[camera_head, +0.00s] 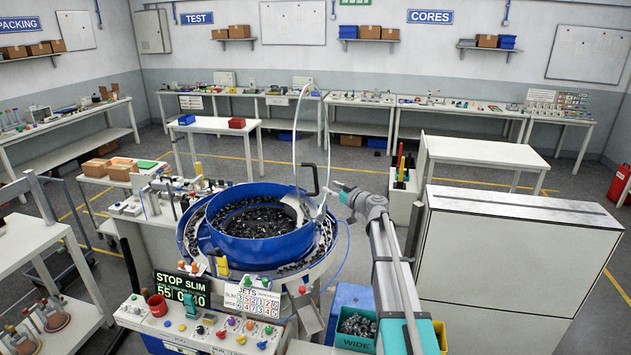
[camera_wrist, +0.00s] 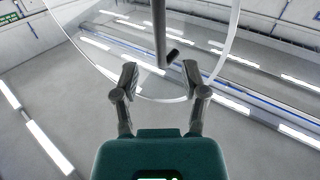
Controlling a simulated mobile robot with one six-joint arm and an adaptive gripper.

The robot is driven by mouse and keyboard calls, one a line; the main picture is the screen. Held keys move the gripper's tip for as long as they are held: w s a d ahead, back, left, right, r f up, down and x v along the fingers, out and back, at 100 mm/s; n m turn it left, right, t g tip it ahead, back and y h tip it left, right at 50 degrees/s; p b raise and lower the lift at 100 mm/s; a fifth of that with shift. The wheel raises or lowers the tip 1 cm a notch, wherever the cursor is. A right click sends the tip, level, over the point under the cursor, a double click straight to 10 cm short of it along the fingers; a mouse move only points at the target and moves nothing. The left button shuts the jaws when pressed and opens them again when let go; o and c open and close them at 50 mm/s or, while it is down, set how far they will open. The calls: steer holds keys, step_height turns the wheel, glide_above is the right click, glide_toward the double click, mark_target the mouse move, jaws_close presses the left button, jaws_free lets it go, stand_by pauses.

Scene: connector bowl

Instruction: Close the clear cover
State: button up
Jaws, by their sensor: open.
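The clear cover (camera_head: 296,125) stands raised on edge above the blue bowl (camera_head: 252,224), a thin pale arc in the head view. Its curved rim also shows in the wrist view (camera_wrist: 229,48). A dark handle (camera_head: 310,182) sticks out low on the cover. In the wrist view a grey bar with a dark end (camera_wrist: 160,35) reaches down toward the gap between the fingers. My gripper (camera_head: 333,190) is open just right of the cover; its two fingers (camera_wrist: 159,77) stand apart in the wrist view, with nothing visibly clamped. Contact with the cover cannot be told.
The blue bowl holds many small dark parts. A control panel (camera_head: 200,329) with knobs stands in front of it. A green bin (camera_head: 356,341) of metal parts is below my arm. A large white cabinet (camera_head: 515,250) stands right; a white table (camera_head: 485,152) is behind.

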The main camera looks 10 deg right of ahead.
mark_target(317, 180)
steer(key=x, duration=0.8)
steer(key=shift+w+a, duration=0.15)
steer(key=shift+w, duration=0.05)
jaws_close()
